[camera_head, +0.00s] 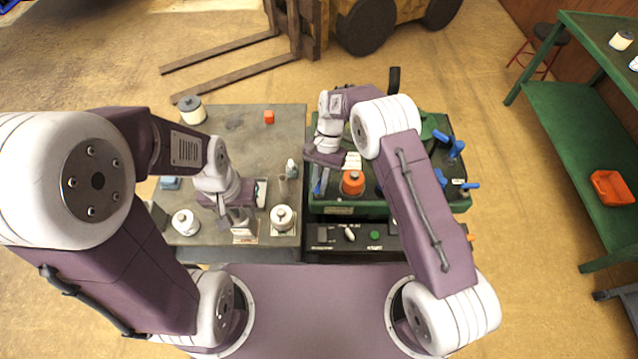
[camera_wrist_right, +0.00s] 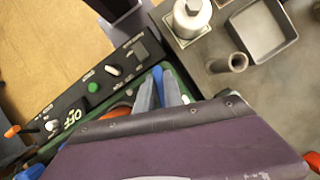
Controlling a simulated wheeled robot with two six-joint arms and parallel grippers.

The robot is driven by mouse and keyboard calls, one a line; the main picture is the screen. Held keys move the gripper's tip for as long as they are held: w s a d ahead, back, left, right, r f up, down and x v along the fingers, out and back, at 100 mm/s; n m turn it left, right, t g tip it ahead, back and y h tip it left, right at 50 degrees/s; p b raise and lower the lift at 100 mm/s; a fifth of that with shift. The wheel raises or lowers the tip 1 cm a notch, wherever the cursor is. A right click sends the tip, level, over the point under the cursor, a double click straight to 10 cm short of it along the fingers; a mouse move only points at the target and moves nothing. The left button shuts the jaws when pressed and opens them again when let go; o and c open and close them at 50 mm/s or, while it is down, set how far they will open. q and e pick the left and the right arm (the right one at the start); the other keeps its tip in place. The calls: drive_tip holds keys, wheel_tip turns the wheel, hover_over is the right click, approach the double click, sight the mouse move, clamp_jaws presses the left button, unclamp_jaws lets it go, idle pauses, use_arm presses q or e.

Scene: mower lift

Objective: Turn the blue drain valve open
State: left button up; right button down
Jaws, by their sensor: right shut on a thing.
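The green mower unit (camera_head: 345,209) stands right of centre in the head view. A blue valve handle (camera_head: 322,181) shows at its left side, under my right gripper (camera_head: 321,176). In the right wrist view the blue handle (camera_wrist_right: 158,84) sticks out beyond my purple gripper body, which hides much of it. My right gripper is shut on this handle. My left gripper (camera_head: 236,222) is over the grey bench, near a white-topped container (camera_head: 282,216). Its fingers are too small to tell open or shut.
An orange cap (camera_head: 352,183) sits right beside my right gripper. Other blue handles (camera_head: 452,146) are at the unit's right side. A black control panel (camera_head: 335,236) with a green button lies in front.

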drive_tip(key=shift+w+r+n+h, duration=0.1)
drive_tip(key=shift+n+h, duration=0.35)
drive_tip(key=shift+n, duration=0.65)
drive_tip(key=shift+w+n+h, duration=0.1)
drive_tip(key=shift+n+h, duration=0.35)
drive_tip(key=shift+n, duration=0.65)
drive_tip(key=c, duration=1.5)
unclamp_jaws()
drive_tip(key=shift+o, duration=0.2)
drive_tip(key=shift+s, duration=0.1)
drive_tip(key=shift+b, duration=0.3)
drive_tip(key=v, duration=0.9)
drive_tip(key=shift+b, duration=0.3)
